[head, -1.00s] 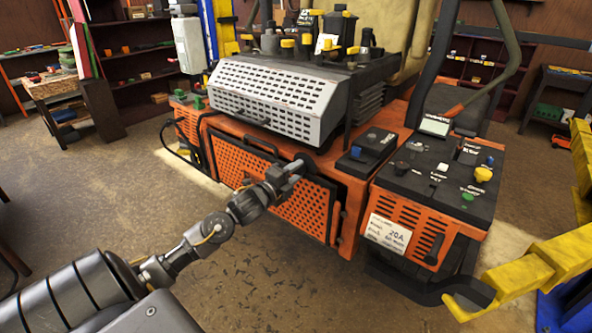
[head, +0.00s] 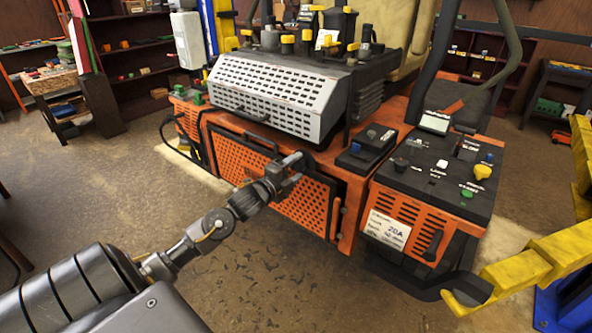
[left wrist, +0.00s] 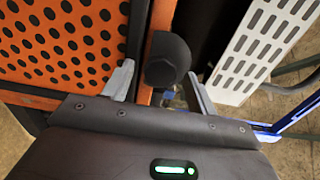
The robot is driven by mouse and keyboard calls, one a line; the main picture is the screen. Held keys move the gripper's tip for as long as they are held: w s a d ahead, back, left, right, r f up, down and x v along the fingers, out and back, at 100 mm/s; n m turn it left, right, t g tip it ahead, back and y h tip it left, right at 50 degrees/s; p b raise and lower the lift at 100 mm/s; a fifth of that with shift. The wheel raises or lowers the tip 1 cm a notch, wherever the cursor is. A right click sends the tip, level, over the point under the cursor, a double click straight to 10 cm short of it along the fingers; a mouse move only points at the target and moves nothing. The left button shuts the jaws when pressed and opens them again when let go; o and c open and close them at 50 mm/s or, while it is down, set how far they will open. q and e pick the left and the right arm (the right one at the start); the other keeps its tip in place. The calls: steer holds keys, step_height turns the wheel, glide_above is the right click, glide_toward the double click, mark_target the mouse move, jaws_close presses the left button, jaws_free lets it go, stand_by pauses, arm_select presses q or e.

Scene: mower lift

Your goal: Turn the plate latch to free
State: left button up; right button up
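The orange perforated plate (head: 262,178) is upright on the front of the orange machine, in a dark frame. It also shows at the left of the left wrist view (left wrist: 65,40). My left gripper (head: 294,166) is in front of the plate's upper right part. In the left wrist view, its two fingers (left wrist: 160,85) are apart, with a dark rounded knob (left wrist: 167,60) just beyond and between them, against an orange upright. The knob looks like the plate latch; I cannot tell whether the fingers touch it. In the head view the gripper hides that spot. My right gripper is not in view.
A white slotted cover (head: 275,98) juts out above the plate. A control panel (head: 440,170) with knobs stands to the right. A yellow lift arm (head: 540,262) reaches in at the lower right.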

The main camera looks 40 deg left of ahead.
arm_select(q)
steer(key=shift+s, duration=0.1)
steer(key=shift+s+f, duration=0.1)
steer(key=shift+s, duration=0.2)
steer(key=s+b, duration=0.3)
steer(key=s, duration=0.7)
steer(key=shift+d, duration=0.15)
